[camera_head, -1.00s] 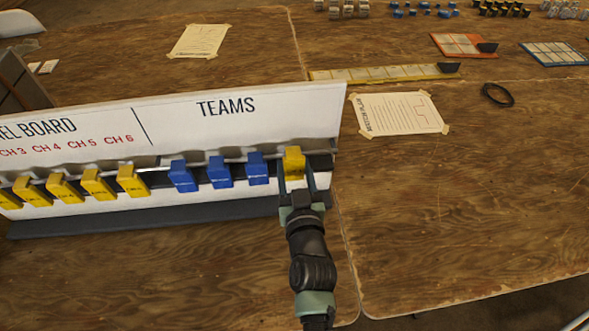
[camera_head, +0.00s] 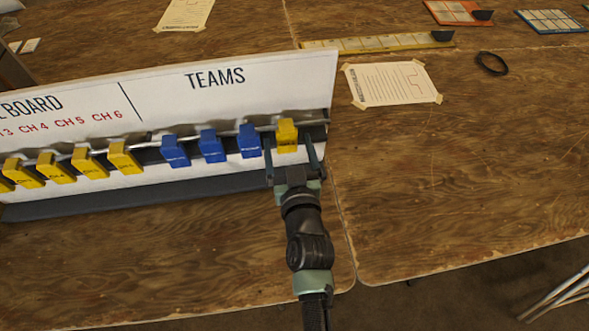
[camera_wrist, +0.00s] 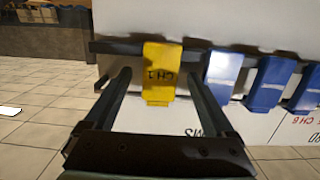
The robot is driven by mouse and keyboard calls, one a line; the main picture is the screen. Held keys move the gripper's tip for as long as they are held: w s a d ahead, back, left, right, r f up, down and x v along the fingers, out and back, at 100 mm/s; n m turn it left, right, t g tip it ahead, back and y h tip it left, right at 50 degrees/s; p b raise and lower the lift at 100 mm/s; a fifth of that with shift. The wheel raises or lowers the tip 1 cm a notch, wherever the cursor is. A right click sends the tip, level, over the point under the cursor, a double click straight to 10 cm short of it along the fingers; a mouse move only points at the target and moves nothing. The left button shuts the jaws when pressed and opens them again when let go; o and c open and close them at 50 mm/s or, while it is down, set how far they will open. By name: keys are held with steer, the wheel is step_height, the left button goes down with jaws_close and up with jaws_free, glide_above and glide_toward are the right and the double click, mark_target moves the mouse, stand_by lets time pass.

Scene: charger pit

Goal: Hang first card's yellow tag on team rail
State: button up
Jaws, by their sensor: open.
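A yellow tag (camera_head: 287,135) hangs at the right end of the team rail (camera_head: 317,121), under the TEAMS heading. In the wrist view the tag (camera_wrist: 160,75) reads CH 1 and hangs from the dark rail edge. My gripper (camera_head: 291,153) is open in front of the board, with one finger on each side of the tag's lower part. The wrist view shows gaps between the tag and both fingers. Several blue tags (camera_head: 211,146) hang on the same rail to the left, the nearest close to my left finger.
The white board (camera_head: 230,80) stands on a dark base (camera_head: 100,200). Several yellow tags (camera_head: 90,163) hang on its channel part at the left. A taped paper sheet (camera_head: 390,83), a black ring (camera_head: 491,63) and a yellow strip (camera_head: 375,43) lie behind and right.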

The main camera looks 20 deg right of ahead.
steer(key=b+v, duration=0.1)
steer(key=v, duration=1)
steer(key=shift+s, duration=0.15)
steer(key=w+a+r+n+t+y+p, duration=0.1)
steer(key=w+a+r+t, duration=0.15)
steer(key=r, duration=0.75)
steer(key=w+a+r+n+t+y+p, duration=0.15)
steer(key=w+r, duration=0.25)
steer(key=r, duration=0.6)
steer(key=w+a+r+t, duration=0.2)
steer(key=w+a+r, duration=0.1)
steer(key=r, duration=0.7)
steer(key=s+a+r+t, duration=0.1)
steer(key=s+a+r, duration=0.1)
steer(key=r, duration=0.7)
steer(key=s+a+r+t+y+p, duration=0.1)
steer(key=s+r, duration=0.3)
steer(key=r, duration=0.6)
steer(key=s+a+r+t+y+p, duration=0.1)
steer(key=s+a+r+t, duration=0.2)
steer(key=r, duration=0.6)
steer(key=shift+s+a+r+n, duration=0.15)
steer(key=shift+s+a+n, duration=0.1)
steer(key=shift+a+n, duration=0.1)
